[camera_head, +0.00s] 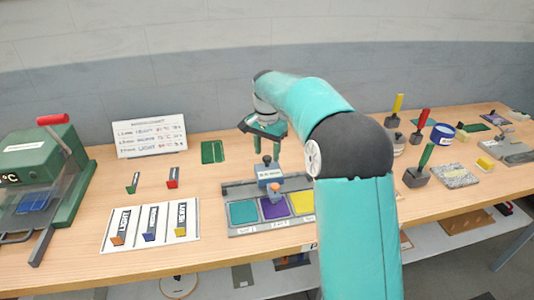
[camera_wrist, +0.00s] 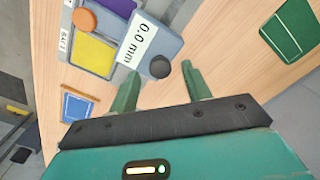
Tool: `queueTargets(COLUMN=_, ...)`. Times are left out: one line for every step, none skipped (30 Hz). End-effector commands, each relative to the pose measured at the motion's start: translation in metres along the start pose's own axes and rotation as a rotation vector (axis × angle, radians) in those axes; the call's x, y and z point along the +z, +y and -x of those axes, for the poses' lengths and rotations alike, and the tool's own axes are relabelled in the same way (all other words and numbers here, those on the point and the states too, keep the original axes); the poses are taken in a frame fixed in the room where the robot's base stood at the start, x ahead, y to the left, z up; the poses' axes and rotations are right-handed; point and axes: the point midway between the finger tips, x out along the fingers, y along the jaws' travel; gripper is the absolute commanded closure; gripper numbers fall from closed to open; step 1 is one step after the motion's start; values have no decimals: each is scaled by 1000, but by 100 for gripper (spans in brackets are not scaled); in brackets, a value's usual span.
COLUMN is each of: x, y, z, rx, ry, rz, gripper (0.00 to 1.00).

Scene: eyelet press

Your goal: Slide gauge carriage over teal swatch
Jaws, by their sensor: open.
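The gauge carriage (camera_head: 269,176) is a blue-grey block with a dark knob on top and an orange knob on its arm. It sits on the grey rail, its orange knob over the purple swatch (camera_head: 274,208). The teal swatch (camera_head: 243,212) lies left of it and the yellow swatch (camera_head: 302,202) right. In the wrist view the carriage (camera_wrist: 150,42) shows a 0.0 mm label; the teal swatch is out of that view. My gripper (camera_head: 267,151) is open above the carriage. In the wrist view its fingertips (camera_wrist: 160,76) appear either side of the dark knob; contact is unclear.
A green press (camera_head: 45,165) with a red handle stands at the left. A white card with swatch tools (camera_head: 150,226) lies in front. A sign (camera_head: 150,138) and a green pad (camera_head: 212,151) are behind. Several handled tools (camera_head: 420,168) stand at the right, beyond my arm.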

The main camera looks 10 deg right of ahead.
Motion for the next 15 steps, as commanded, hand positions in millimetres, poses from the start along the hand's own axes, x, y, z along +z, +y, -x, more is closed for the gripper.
queueTargets(x=0, y=0, z=-6, rx=1, ry=-2, rz=0, gripper=52)
queueTargets(x=0, y=0, z=-9, rx=1, ry=-1, rz=0, gripper=52)
queueTargets(x=-1, y=0, z=-12, rx=1, ry=-1, rz=0, gripper=52)
queueTargets(x=-1, y=0, z=-14, rx=1, ry=-1, rz=0, gripper=52)
queueTargets(x=-1, y=0, z=-15, rx=1, ry=-1, rz=0, gripper=52)
queueTargets(x=-1, y=-1, z=-16, rx=0, ry=-1, rz=0, gripper=52)
queueTargets(x=-2, y=-1, z=-16, rx=0, ry=-1, rz=0, gripper=52)
queueTargets(x=-2, y=-1, z=-16, rx=0, ry=-1, rz=0, gripper=52)
queueTargets(x=-2, y=-1, z=-16, rx=0, ry=-1, rz=0, gripper=52)
queueTargets(x=-2, y=-1, z=-16, rx=0, ry=-1, rz=0, gripper=52)
queueTargets(x=-2, y=-1, z=-16, rx=0, ry=0, rz=0, gripper=52)
queueTargets(x=-2, y=-1, z=-16, rx=0, ry=0, rz=0, gripper=52)
queueTargets(x=-2, y=-1, z=-16, rx=0, ry=0, rz=0, gripper=52)
queueTargets(x=-2, y=-1, z=-16, rx=0, ry=0, rz=0, gripper=58)
queueTargets(x=-2, y=-1, z=-16, rx=0, ry=0, rz=0, gripper=65)
